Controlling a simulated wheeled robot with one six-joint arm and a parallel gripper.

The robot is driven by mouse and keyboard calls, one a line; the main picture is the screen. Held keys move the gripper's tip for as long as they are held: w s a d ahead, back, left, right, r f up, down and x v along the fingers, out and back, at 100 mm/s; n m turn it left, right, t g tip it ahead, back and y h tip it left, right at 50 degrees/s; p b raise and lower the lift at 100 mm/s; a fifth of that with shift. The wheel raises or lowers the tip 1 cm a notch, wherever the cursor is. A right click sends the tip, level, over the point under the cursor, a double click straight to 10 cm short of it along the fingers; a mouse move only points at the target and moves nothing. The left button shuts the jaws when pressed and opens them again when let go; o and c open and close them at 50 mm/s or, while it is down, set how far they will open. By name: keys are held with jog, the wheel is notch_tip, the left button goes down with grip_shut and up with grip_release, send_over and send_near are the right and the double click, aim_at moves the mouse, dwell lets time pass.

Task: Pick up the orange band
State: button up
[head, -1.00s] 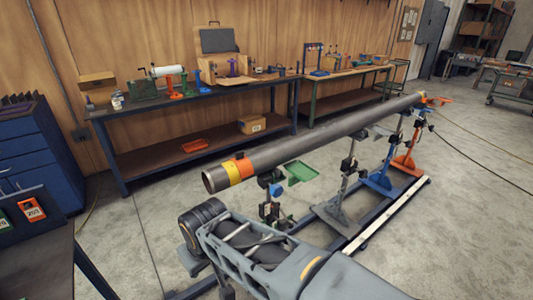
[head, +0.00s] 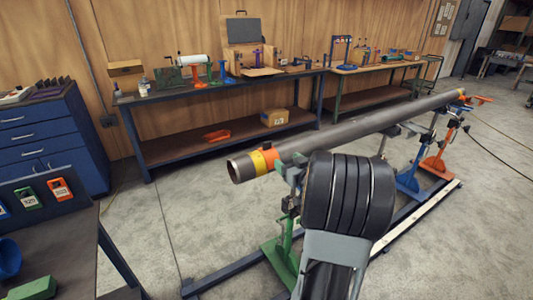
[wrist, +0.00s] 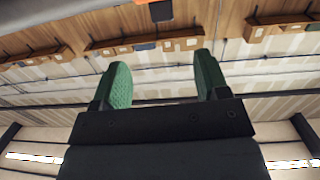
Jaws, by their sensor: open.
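An orange band (head: 271,154) sits around the near end of a long grey pipe (head: 340,132) in the head view, beside a yellow band (head: 258,162). My gripper (wrist: 155,82) shows in the wrist view, its two green fingers spread apart with nothing between them. In the head view my arm's dark round joint stands in front of part of the pipe, right of the orange band, and the gripper is not seen there. The wrist view faces walls and ceiling beams, with no orange band recognisable.
The pipe rests on a rail with a green stand (head: 280,262) and a blue stand (head: 411,178). Long workbenches (head: 160,140) line the wooden wall; an orange tray (head: 216,135) lies on a lower shelf. A dark table (head: 55,245) is at the lower left. Concrete floor is clear left of the pipe.

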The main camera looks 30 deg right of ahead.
aim_at(268, 144)
jog(key=shift+y, duration=0.3)
jog(key=w, duration=0.4)
jog(key=w+p, duration=0.1)
jog(key=w, duration=0.4)
jog(key=w+d+p, duration=0.1)
jog(key=w, duration=0.3)
jog(key=shift+w, duration=0.15)
jog(key=c, duration=1)
jog(key=shift+c, duration=0.2)
